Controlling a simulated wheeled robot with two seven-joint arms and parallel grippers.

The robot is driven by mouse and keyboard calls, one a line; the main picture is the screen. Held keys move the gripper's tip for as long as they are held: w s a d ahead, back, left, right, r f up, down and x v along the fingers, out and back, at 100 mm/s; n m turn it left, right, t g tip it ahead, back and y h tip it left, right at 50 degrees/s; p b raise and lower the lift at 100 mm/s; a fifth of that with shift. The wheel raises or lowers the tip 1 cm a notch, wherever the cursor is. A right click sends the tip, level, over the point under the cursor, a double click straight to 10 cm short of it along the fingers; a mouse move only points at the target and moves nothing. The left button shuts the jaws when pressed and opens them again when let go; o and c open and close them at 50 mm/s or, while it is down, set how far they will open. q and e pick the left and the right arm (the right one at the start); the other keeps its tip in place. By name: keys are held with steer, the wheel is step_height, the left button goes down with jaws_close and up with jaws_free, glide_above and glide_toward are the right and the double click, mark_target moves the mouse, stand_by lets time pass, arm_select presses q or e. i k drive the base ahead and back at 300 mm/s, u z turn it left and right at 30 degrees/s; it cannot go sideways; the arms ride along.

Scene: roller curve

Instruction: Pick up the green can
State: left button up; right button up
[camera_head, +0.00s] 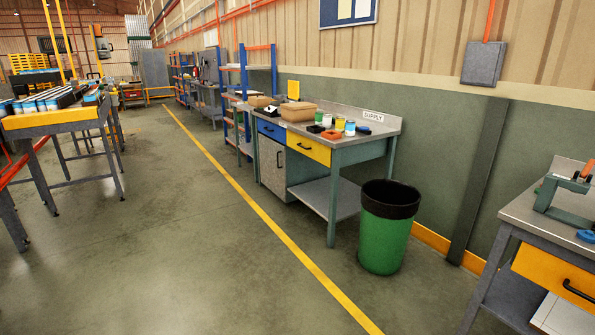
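A large green bin (385,240) with a black rim and liner stands upright on the floor, right of the supply workbench. On that workbench (377,127) several small cans stand close together. One looks green (319,117), beside a white one (327,120), a yellow one (340,123) and a blue-and-white one (350,128). They are small and far off, so their exact colours are hard to tell. Neither of my grippers is in view.
A red object (331,135) and cardboard boxes (298,111) also lie on the workbench. Another bench (520,208) stands at the right edge. A roller conveyor table (50,120) stands at left. The floor (200,260) between is clear, crossed by a yellow line.

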mark_target(318, 119)
steer(key=i, duration=4.05)
